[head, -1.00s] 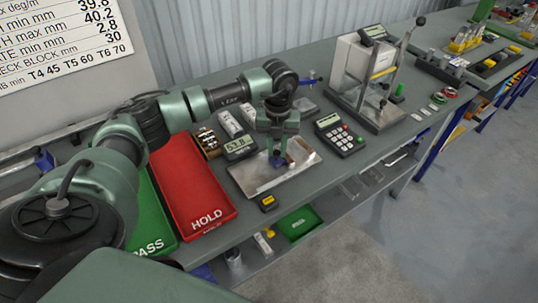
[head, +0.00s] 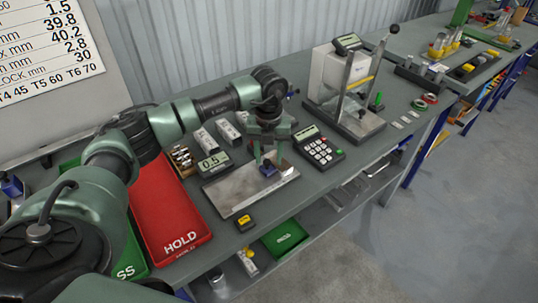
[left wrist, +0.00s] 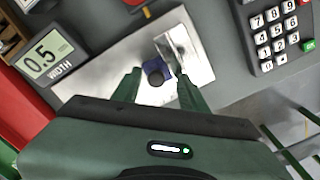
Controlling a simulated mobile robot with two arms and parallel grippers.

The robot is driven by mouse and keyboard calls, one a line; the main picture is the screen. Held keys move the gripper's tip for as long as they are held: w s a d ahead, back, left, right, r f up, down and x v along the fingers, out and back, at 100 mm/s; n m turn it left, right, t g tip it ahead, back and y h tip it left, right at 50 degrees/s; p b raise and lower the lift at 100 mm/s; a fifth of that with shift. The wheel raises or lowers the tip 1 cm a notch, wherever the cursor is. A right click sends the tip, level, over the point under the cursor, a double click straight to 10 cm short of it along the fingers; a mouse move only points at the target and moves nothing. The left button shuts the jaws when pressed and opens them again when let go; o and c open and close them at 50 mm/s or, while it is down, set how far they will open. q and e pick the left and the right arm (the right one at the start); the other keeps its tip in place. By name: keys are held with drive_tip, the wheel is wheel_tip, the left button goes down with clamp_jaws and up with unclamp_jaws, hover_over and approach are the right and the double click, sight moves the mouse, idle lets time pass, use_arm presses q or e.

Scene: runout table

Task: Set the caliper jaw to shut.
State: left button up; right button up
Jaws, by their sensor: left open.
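The caliper is a shiny metal plate (head: 232,193) on the bench with a small blue jaw (head: 268,170) on it. In the left wrist view the blue jaw, with its dark round knob (left wrist: 154,74), sits close against a bright metal block (left wrist: 166,46); I cannot make out a gap. The width display (head: 213,163) reads 0.5; it also shows in the left wrist view (left wrist: 46,52). My left gripper (head: 268,160) is over the plate, its fingers pointing down. In the left wrist view its open fingers stand either side of the knob; I cannot tell whether they touch it.
A keypad (head: 318,147) stands right of the plate. A red HOLD tray (head: 168,205) lies to the left. A small yellow-black gadget (head: 244,222) lies near the front edge. A press-like stand (head: 345,95) is at the back right. White boxes (head: 228,131) stand behind the display.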

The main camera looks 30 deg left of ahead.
sight(269, 160)
use_arm(q)
drive_tip(key=shift+r, duration=0.3)
wheel_tip(269, 160, up, 6)
drive_tip(key=shift+w+d+r+b, duration=0.1)
drive_tip(key=shift+r+b, duration=0.1)
drive_tip(key=shift+b, duration=0.85)
drive_tip(key=shift+r, duration=0.4)
